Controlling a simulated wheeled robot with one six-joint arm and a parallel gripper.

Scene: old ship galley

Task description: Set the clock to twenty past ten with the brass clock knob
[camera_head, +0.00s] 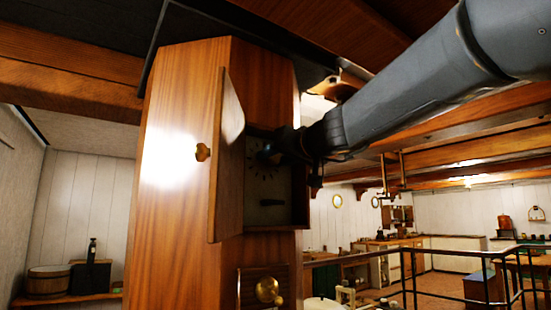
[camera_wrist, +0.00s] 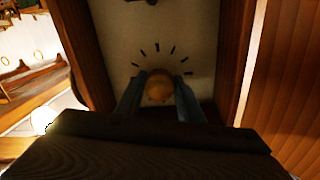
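The pale clock face (camera_head: 262,184) with dark hour marks sits inside a tall wooden case, and its small door (camera_head: 228,160) stands open. My gripper (camera_head: 268,153) reaches into the case from the right, at the upper part of the face. In the wrist view the round brass clock knob (camera_wrist: 158,88) is between my two fingers (camera_wrist: 159,92), which press close on both sides of it. Several hour marks show around the knob on the clock face (camera_wrist: 205,55). I cannot make out the clock hands, so the time shown cannot be read.
The wooden case (camera_head: 172,130) stands close, with a brass knob (camera_head: 203,152) on the open door and a brass fitting (camera_head: 268,291) lower down. The case's side walls flank my gripper closely. A railing (camera_head: 455,250) and galley counters lie to the right.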

